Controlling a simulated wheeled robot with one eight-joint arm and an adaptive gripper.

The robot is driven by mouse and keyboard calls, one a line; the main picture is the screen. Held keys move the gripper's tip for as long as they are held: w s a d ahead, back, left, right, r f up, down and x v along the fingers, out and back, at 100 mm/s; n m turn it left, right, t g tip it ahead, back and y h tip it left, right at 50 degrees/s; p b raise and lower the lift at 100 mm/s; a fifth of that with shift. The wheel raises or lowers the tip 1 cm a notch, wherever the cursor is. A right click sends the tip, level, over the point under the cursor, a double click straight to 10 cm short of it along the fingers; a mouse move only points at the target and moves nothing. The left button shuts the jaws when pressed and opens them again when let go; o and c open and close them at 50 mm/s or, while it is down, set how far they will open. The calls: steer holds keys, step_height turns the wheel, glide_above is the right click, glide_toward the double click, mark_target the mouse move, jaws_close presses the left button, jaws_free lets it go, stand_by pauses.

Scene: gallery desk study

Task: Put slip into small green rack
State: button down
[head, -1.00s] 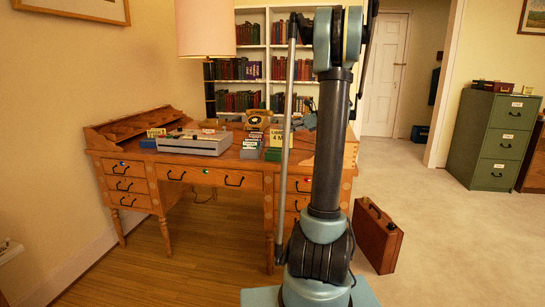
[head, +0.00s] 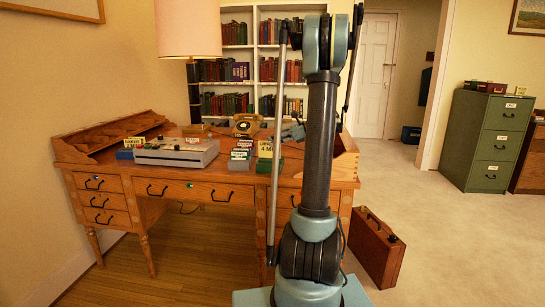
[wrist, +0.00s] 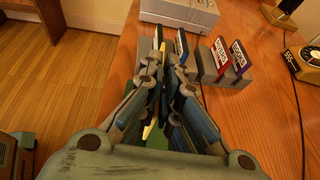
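A green rack (head: 265,166) stands on the desk, right of a grey rack (head: 240,164). A yellow slip (head: 265,150) with dark lettering stands upright at the green rack. In the wrist view my gripper (wrist: 165,68) is above the green rack (wrist: 153,142), its fingertips close together. Yellow strips show around the fingers, but I cannot tell whether a slip is pinched. Two more slips stand just beyond the fingertips. The fingers hide much of the green rack.
A brown case (head: 375,247) stands on the floor at right.

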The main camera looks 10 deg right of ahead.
mark_target(274, 151)
steer(key=shift+s+f, duration=0.1)
steer(key=shift+f, duration=2.55)
steer(key=c, duration=1.8)
jaws_free()
